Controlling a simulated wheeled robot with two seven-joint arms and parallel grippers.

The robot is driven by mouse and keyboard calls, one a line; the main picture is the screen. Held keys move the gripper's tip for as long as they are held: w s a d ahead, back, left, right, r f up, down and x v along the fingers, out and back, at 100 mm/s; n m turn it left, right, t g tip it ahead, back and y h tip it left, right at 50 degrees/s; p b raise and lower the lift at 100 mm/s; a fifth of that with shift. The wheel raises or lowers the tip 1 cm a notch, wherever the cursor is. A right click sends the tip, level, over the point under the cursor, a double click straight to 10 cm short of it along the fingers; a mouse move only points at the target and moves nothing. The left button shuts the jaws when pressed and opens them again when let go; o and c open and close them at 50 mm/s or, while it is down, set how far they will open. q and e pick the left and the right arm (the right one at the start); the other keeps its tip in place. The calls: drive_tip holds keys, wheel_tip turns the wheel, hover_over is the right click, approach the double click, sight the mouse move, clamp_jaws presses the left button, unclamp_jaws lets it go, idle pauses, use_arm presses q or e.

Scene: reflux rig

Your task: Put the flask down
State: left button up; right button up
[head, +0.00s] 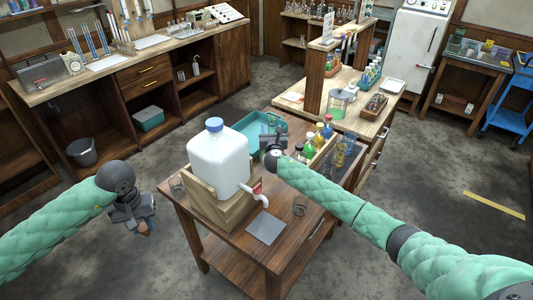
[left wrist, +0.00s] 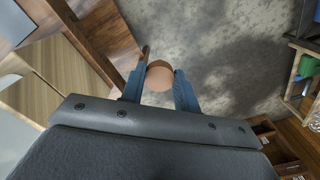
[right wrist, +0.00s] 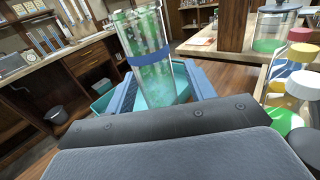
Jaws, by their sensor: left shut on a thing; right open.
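My left gripper (head: 138,220) is out over the floor, left of the small wooden table. It is shut on a tan round thing (left wrist: 160,75), seen end-on between its blue fingers in the left wrist view; a brown bit shows below the gripper in the head view. I cannot tell whether this is the flask or its stopper. My right gripper (head: 268,150) is open over the small table at the teal tray (head: 243,126). In the right wrist view, a clear glass vessel (right wrist: 148,55) with a blue band and greenish tint stands between its fingers.
Several coloured bottles (head: 318,135) stand right of the tray. The floor around my left gripper is clear.

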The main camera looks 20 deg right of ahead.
drive_tip(key=shift+w+f, duration=0.1)
drive_tip(key=shift+w, duration=0.05)
clamp_jaws()
